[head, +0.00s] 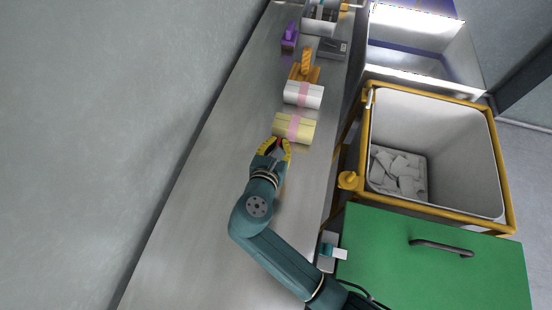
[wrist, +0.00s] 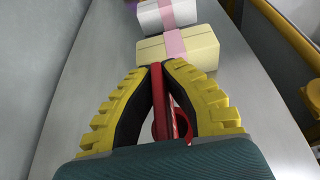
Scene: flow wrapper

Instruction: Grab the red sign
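The red sign (wrist: 158,100) stands on edge between the two yellow fingers of my gripper (wrist: 157,72) in the wrist view. It shows as a thin upright red plate with a red looped part at its lower right. The fingertips close in on the plate from both sides and appear to touch it. In the head view my gripper (head: 273,148) is low over the grey bench, and only a little of the red sign (head: 281,142) shows; the fingers hide the rest.
A cream block with a pink band (head: 294,129) lies just beyond my fingertips, with a white banded block (head: 304,94) behind it. An orange object (head: 304,68) and a purple one (head: 289,36) stand farther back. A yellow-rimmed bin (head: 508,200) is at right. The bench's left side is clear.

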